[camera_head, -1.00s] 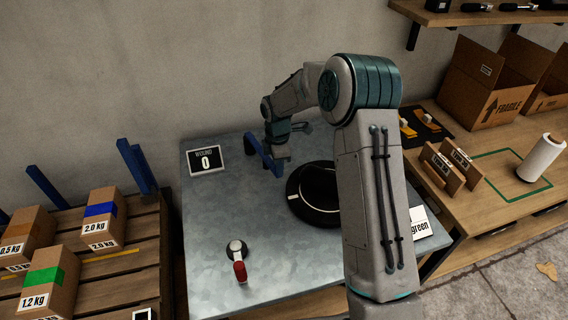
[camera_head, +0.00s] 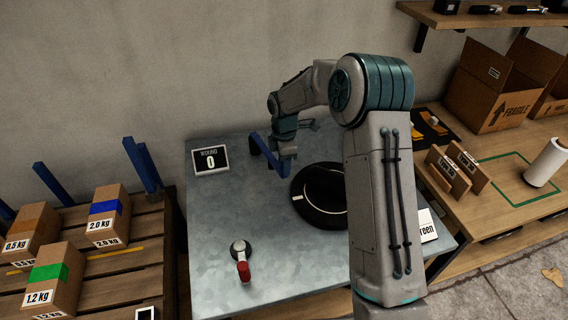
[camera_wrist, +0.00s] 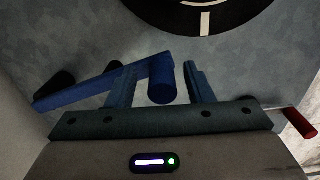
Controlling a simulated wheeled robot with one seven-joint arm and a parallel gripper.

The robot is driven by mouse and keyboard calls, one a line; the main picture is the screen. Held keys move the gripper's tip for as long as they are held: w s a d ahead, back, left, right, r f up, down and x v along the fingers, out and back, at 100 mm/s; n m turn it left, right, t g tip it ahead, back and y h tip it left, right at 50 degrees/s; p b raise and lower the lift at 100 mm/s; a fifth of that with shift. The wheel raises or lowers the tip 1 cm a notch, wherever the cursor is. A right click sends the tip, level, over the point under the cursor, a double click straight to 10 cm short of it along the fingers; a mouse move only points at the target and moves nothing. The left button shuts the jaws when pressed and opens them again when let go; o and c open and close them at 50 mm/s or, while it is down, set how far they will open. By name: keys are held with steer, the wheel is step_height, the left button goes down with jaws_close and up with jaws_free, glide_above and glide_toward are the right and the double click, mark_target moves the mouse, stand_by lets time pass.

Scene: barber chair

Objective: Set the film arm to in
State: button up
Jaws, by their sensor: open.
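The film arm is a blue bar (camera_head: 266,153) at the back of the grey metal table, left of the black round turntable (camera_head: 304,213). In the wrist view the blue bar (camera_wrist: 95,92) runs from a dark base at left to an upright blue cylinder (camera_wrist: 161,82) at its end. My gripper (camera_wrist: 162,66) is open, with one finger on each side of the cylinder. Whether the fingers touch it I cannot tell. In the head view my gripper (camera_head: 286,152) is small and partly hides the bar's end.
A sign reading "WOUND 0" (camera_head: 210,161) stands at the back left of the table. A red-handled lever (camera_head: 242,263) is at the front left. My arm covers the turntable's right part. Pallet boxes (camera_head: 108,215) stand left; a wooden bench (camera_head: 510,180) is at right.

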step_height(320, 180, up, 13)
steer(key=shift+f, duration=0.15)
stand_by(0.4)
steer(key=s+d+r+m+t, duration=0.1)
steer(key=s+d+r+m, duration=0.2)
steer(key=s+m, duration=0.35)
steer(key=s+d+r+m, duration=0.3)
steer(key=s+d+r, duration=0.1)
steer(key=s, duration=0.5)
steer(key=s+d+f+m+t, duration=0.1)
steer(key=s+d+m, duration=0.1)
steer(key=s+m, duration=0.3)
steer(key=s+d+f+m, duration=0.1)
steer(key=s+m, duration=0.4)
steer(key=s, duration=0.6)
steer(key=shift+d+f+m+t, duration=0.35)
steer(key=shift+d+t, duration=0.05)
